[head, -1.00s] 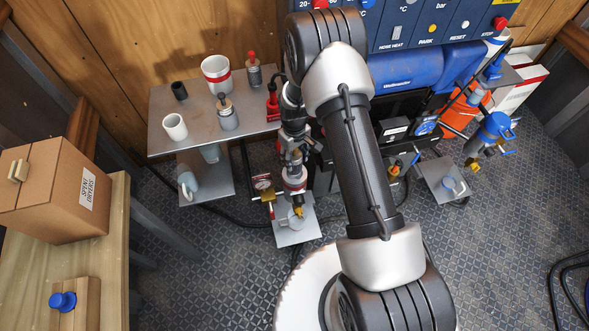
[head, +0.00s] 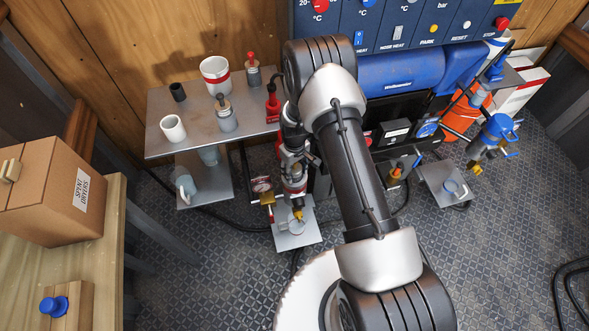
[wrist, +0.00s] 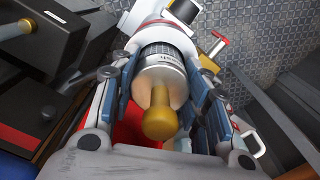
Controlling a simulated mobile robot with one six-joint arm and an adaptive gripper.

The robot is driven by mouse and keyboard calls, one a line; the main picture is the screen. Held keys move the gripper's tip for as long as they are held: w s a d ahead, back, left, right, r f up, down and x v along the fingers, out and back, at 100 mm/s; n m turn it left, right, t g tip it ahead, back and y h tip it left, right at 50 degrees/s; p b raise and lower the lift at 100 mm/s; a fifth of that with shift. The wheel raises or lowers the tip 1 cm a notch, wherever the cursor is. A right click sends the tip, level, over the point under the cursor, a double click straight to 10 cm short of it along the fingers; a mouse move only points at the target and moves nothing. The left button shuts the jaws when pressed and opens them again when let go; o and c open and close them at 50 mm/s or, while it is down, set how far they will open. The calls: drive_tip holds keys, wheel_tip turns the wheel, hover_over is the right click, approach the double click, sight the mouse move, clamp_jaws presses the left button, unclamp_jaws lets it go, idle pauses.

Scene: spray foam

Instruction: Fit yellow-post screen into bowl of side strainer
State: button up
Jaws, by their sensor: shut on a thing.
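My gripper (wrist: 160,90) is shut on the yellow-post screen (wrist: 165,60), a cylinder with a dark mesh band and a pale end. Its yellow post (wrist: 160,118) points back toward my palm. Blue finger pads press on both sides. The screen's far end meets a white ring (wrist: 148,22); I cannot tell how deep it sits. In the head view my gripper (head: 292,160) is over a red-and-white fitting (head: 294,186) with a yellow tip (head: 298,214) below, apparently the side strainer. The inside of its bowl is hidden.
A small plate (head: 285,242) with a clear cup lies below. The steel shelf (head: 190,140) at left holds cups and bottles. The blue machine (head: 400,75) is behind.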

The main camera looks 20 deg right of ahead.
drive_tip(key=shift+f+b, duration=0.3)
drive_tip(key=shift+f, duration=0.15)
drive_tip(key=o, duration=1.2)
drive_tip(key=shift+r, duration=0.1)
wheel_tip(320, 180, up, 13)
drive_tip(key=p, duration=0.4)
drive_tip(key=shift+p, duration=0.3)
drive_tip(key=s+r+m+t, duration=0.1)
drive_tip(key=s+r, duration=0.2)
drive_tip(key=r, duration=1)
drive_tip(key=s+r+m+t, duration=0.1)
drive_tip(key=s+r, duration=0.2)
drive_tip(key=r, duration=0.9)
drive_tip(key=s+r+t, duration=0.1)
drive_tip(key=s+r, duration=0.3)
drive_tip(key=s, duration=0.3)
drive_tip(key=s+r+m, duration=0.1)
drive_tip(key=s+r, duration=0.3)
drive_tip(key=s, duration=0.3)
drive_tip(key=s+r+m+t, duration=0.1)
drive_tip(key=s+r, duration=0.3)
drive_tip(key=s, duration=0.4)
drive_tip(key=shift+r+t, duration=0.25)
drive_tip(key=shift+t, duration=0.05)
